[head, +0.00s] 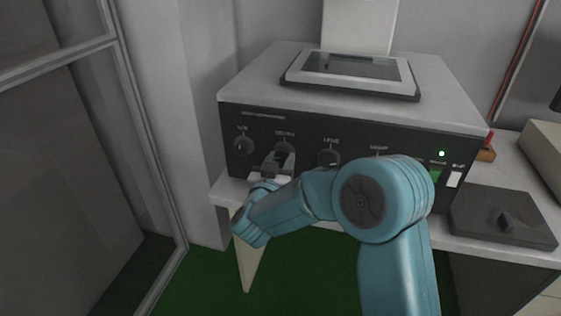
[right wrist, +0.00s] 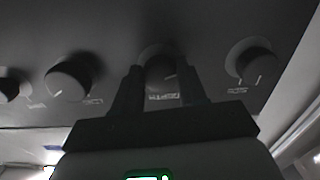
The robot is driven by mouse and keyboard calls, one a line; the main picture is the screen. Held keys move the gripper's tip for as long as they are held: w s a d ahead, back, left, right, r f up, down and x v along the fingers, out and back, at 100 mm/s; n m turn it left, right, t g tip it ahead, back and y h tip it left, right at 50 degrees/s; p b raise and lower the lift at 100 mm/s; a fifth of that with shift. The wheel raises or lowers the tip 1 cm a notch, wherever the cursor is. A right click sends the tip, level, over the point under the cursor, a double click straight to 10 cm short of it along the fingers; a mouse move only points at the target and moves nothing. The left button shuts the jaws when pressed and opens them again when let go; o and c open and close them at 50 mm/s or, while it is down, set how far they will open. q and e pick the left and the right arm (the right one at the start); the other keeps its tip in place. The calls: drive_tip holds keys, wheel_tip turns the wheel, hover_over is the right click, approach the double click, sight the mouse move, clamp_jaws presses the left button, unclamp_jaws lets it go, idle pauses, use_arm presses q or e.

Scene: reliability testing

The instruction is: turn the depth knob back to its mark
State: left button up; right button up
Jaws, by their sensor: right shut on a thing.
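The depth knob (head: 285,149) is a dark round knob, second from the left on the black front panel of a grey machine (head: 460,105). My right gripper (head: 277,163) reaches it from the front, and its fingers partly cover it. In the right wrist view the two fingers (right wrist: 161,80) stand on either side of the depth knob (right wrist: 160,66), shut on it. A light line shows on the knob's face and a small label lies beside it. I cannot tell how far the line is from its mark. My left gripper is not in view.
Other knobs flank it: one at the left (head: 243,145) and one at the right (head: 329,157). A dark flat box (head: 503,217) lies on the white bench at the right. A framed glass panel (head: 65,150) stands at the left.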

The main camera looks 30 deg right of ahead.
drive_tip(key=shift+f+m+b, duration=0.25)
drive_tip(key=shift+m+b, duration=0.65)
drive_tip(key=shift+b, duration=0.25)
drive_tip(key=m+b, duration=1.1)
drive_tip(key=shift+w+a+m, duration=0.1)
drive_tip(key=shift+a+m, duration=0.05)
drive_tip(key=shift+m, duration=0.25)
drive_tip(key=m+b, duration=0.3)
drive_tip(key=shift+r, duration=0.1)
drive_tip(key=shift+r+m+b, duration=0.2)
drive_tip(key=shift+m+b, duration=1.5)
drive_tip(key=shift+m, duration=0.4)
drive_tip(key=o, duration=1.1)
drive_tip(key=shift+r, duration=0.15)
drive_tip(key=shift+c, duration=0.2)
